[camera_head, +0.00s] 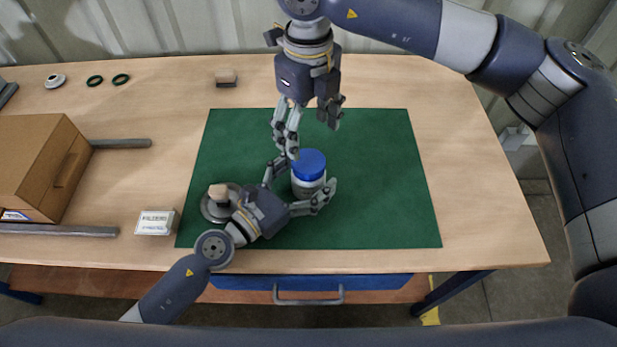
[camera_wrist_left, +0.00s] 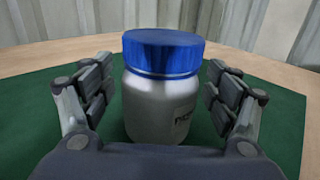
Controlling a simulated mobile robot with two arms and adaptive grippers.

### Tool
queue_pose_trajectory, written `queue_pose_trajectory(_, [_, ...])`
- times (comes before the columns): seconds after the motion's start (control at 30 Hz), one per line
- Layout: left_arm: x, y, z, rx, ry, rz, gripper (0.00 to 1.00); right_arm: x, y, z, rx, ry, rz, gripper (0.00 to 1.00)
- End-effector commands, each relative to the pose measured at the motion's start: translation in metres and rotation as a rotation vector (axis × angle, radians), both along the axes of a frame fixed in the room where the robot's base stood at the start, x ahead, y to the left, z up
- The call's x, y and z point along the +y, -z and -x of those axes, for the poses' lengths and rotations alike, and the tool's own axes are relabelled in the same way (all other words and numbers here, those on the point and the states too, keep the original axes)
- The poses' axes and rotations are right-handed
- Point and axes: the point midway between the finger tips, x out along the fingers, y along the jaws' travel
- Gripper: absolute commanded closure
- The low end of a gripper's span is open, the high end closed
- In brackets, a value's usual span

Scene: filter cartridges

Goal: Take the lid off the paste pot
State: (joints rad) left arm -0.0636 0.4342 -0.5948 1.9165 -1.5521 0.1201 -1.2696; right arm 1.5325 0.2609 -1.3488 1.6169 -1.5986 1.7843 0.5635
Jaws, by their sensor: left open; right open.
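The paste pot (camera_head: 308,187) stands upright on the green mat (camera_head: 380,190), a grey-white jar with a blue lid (camera_head: 309,162) on top. In the left wrist view the pot (camera_wrist_left: 160,105) and its blue lid (camera_wrist_left: 162,52) fill the middle. My left gripper (camera_head: 303,182) is open, with a finger on each side of the pot body; gaps show between fingers and pot in the wrist view. My right gripper (camera_head: 308,122) is open, pointing down above and behind the lid, apart from it as far as I can tell.
A round metal piece with a wooden knob (camera_head: 219,195) sits beside my left wrist. A small white labelled box (camera_head: 155,222) and a brown box (camera_head: 45,165) stand at the left. Black rings (camera_head: 108,80) and a wooden-topped block (camera_head: 226,78) lie at the back. The mat's right side is clear.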

Motion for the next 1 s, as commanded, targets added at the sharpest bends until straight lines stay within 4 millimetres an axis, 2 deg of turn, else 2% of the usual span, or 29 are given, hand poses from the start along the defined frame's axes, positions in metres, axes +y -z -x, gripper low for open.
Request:
queue_pose_trajectory(0.07, [0.0000, 0.0001, 0.0001, 0.000, 0.000, 0.000, 0.19, 0.0001, 0.0000, 0.0001, 0.000, 0.000, 0.000, 0.30])
queue_pose_trajectory(0.3, [0.0001, 0.0001, 0.0002, 0.000, 0.000, 0.000, 0.73, 0.0000, 0.0000, 0.0000, 0.000, 0.000, 0.000, 0.30])
queue_pose_trajectory(0.37, [0.0002, 0.0001, 0.0002, 0.000, 0.000, 0.000, 0.86, 0.0000, 0.0000, 0.0000, 0.000, 0.000, 0.000, 0.30])
queue_pose_trajectory(0.4, [0.0002, 0.0001, 0.0002, 0.000, 0.000, 0.000, 0.96, 0.0000, 0.0000, 0.0000, 0.000, 0.000, 0.000, 0.30])
queue_pose_trajectory(0.43, [0.0002, 0.0001, 0.0002, 0.000, 0.000, 0.000, 1.00, 0.0000, 0.0000, 0.0000, 0.000, 0.001, 0.000, 0.30])
queue_pose_trajectory(0.57, [0.0002, 0.0001, 0.0002, 0.000, 0.000, 0.000, 1.00, 0.0001, 0.0001, 0.0001, 0.000, 0.042, 0.000, 0.30])
queue_pose_trajectory(0.67, [0.0004, 0.0001, 0.0002, 0.000, 0.000, 0.000, 1.00, 0.0001, 0.0002, 0.0001, 0.000, 0.137, 0.000, 0.30])
queue_pose_trajectory(1.0, [0.0004, 0.0001, 0.0001, 0.000, 0.000, 0.000, 1.00, -0.0001, 0.0003, -0.0002, 0.001, 0.728, 0.000, 0.30])
